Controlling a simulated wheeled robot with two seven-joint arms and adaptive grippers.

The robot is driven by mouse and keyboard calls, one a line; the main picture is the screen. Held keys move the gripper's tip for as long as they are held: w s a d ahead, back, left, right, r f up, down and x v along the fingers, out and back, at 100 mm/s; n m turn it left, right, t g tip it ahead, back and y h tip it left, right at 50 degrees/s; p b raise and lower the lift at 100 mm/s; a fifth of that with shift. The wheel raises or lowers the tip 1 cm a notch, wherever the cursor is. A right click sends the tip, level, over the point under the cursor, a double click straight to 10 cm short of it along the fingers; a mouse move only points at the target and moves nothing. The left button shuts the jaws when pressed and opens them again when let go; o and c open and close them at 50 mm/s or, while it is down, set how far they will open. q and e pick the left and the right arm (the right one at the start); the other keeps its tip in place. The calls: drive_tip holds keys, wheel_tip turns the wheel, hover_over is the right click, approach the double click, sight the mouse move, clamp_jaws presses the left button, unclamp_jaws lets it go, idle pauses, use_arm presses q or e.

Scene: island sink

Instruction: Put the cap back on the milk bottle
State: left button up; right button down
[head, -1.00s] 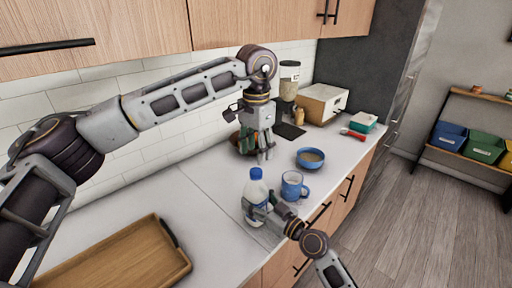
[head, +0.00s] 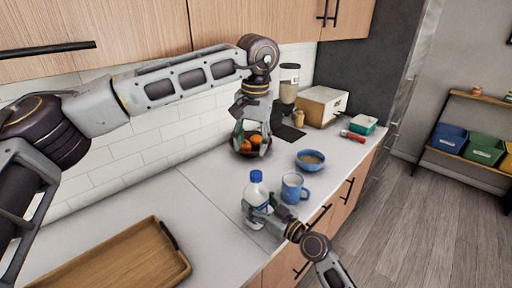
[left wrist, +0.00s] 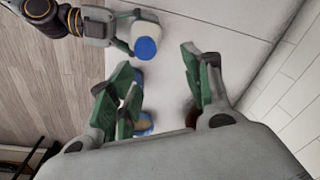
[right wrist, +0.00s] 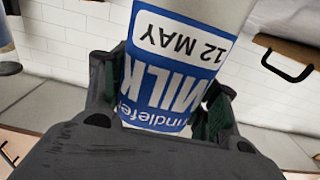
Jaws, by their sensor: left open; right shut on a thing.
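The milk bottle (head: 256,203) stands upright near the counter's front edge, with the blue cap (head: 256,176) on its top. My right gripper (head: 258,215) is shut around the bottle's body; the right wrist view shows its label (right wrist: 172,80) between the fingers. In the left wrist view the blue cap (left wrist: 146,48) shows on top of the bottle. My left gripper (head: 252,142) is open and empty, raised above the counter behind the bottle, in front of the fruit bowl. Its green-padded fingers (left wrist: 165,85) spread apart with nothing between them. How tightly the cap sits cannot be told.
A blue mug (head: 293,188) stands just right of the bottle, and a blue bowl (head: 310,160) behind it. A fruit bowl (head: 243,152) is near the wall. A wooden tray (head: 120,262) lies at the front left. The counter between tray and bottle is clear.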

use_arm(q)
drive_tip(key=n, duration=0.5)
drive_tip(key=shift+f, duration=0.3)
drive_tip(key=n, duration=0.4)
drive_tip(key=shift+s+d+f+g, duration=0.1)
drive_tip(key=shift+s+f+g, duration=0.1)
drive_tip(key=shift+g, duration=0.1)
drive_tip(key=n, duration=0.4)
drive_tip(key=shift+f, duration=0.1)
drive_tip(key=n, duration=0.4)
drive_tip(key=shift+s+d, duration=0.1)
drive_tip(key=shift+d, duration=0.1)
drive_tip(key=n, duration=0.4)
drive_tip(key=shift+d+n+h, duration=0.1)
drive_tip(key=shift+n+h, duration=0.2)
drive_tip(key=n, duration=0.4)
drive_tip(key=shift+s+d, duration=0.1)
drive_tip(key=n, duration=0.4)
drive_tip(key=shift+d+n, duration=0.1)
drive_tip(key=shift+n, duration=0.2)
drive_tip(key=n, duration=0.4)
drive_tip(key=shift+n, duration=0.3)
